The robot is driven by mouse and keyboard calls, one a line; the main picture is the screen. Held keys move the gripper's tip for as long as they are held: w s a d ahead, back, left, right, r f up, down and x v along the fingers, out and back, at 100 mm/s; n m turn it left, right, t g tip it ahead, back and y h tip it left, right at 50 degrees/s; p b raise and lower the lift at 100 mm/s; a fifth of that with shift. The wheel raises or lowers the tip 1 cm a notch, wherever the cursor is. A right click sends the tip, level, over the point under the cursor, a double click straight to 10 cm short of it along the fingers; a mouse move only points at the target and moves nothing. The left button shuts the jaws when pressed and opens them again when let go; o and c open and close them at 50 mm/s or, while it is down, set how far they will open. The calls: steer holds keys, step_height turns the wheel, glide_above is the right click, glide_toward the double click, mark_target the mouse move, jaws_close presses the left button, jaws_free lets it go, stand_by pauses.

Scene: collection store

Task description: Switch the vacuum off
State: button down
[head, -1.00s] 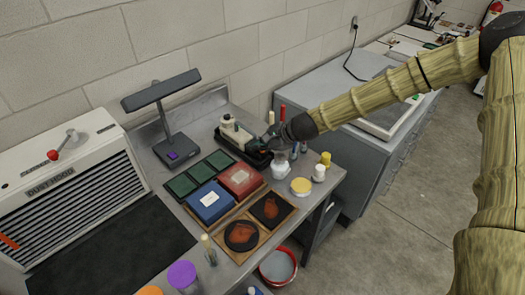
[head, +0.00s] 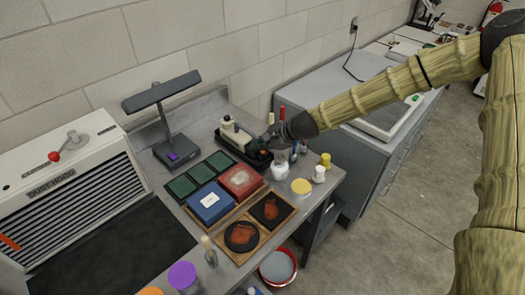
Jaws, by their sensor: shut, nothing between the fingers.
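A small cream-and-black device (head: 235,133) sits in a black tray (head: 232,149) at the back of the steel bench; it may be the vacuum, but I cannot read any label on it. My gripper (head: 266,141) is shut and empty at the right end of this tray, beside the device. A small orange-red spot (head: 263,153) shows just below the fingers; I cannot tell whether they touch it. The switch and its position are too small or hidden to make out.
Red, blue and green boxes (head: 210,202), a wooden tray (head: 268,236) with dark discs, and several jars (head: 280,169) crowd the bench. A lamp (head: 165,110) stands behind. A dust hood (head: 60,190) with a red-knobbed lever is at left. Floor at right is clear.

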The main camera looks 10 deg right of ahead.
step_height(320, 180, up, 6)
steer(key=p, duration=0.4)
stand_by(0.6)
